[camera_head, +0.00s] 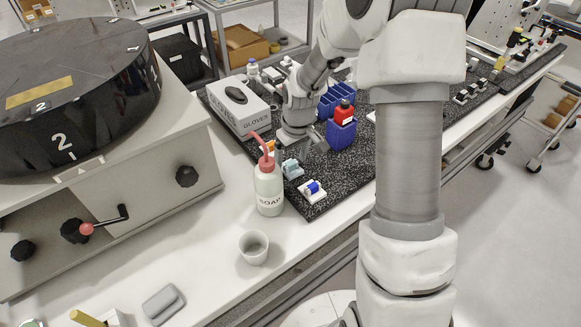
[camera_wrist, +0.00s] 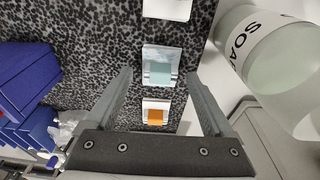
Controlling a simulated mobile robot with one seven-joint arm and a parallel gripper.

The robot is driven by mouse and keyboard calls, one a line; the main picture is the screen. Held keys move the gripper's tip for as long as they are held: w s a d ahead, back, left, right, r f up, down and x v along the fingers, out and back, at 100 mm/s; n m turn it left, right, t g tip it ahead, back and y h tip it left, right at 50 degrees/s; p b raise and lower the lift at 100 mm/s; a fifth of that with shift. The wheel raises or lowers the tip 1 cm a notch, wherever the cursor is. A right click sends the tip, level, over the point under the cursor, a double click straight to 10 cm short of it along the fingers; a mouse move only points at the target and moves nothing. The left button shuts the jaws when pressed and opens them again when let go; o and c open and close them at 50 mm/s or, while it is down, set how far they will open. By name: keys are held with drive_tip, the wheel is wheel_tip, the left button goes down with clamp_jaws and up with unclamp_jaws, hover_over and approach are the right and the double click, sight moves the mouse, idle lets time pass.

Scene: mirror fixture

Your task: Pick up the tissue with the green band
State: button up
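The tissue with the green band (camera_wrist: 160,67) is a small white folded piece with a pale teal-green band, lying flat on the black speckled mat. In the head view it (camera_head: 292,169) lies just in front of my gripper (camera_head: 299,150). In the wrist view my gripper (camera_wrist: 159,76) is open and empty. Its two fingers are on either side of the green-banded tissue in the picture. I cannot tell how high the fingertips are above it. A tissue with an orange band (camera_wrist: 155,114) lies nearer the gripper's palm in the wrist view.
A tissue with a blue band (camera_head: 313,189) lies at the mat's near corner. The soap bottle (camera_head: 269,190) stands close beside the row. Blue bins (camera_head: 341,134) stand on the other side. A glove box (camera_head: 238,106) and a cup (camera_head: 254,247) are nearby.

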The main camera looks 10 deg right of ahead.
sight(292, 164)
clamp_jaws()
drive_tip(key=shift+r, duration=0.15)
drive_tip(key=shift+r, duration=0.6)
wheel_tip(292, 164, up, 3)
drive_tip(key=shift+s+d+r, duration=0.1)
drive_tip(key=shift+d, duration=0.05)
drive_tip(key=s+d+r, duration=0.6)
drive_tip(key=s, duration=0.3)
drive_tip(key=shift+s+d+r, duration=0.15)
drive_tip(key=shift+d+r, duration=0.05)
drive_tip(key=shift+d, duration=0.1)
drive_tip(key=c, duration=0.6)
unclamp_jaws()
drive_tip(key=c, duration=0.6)
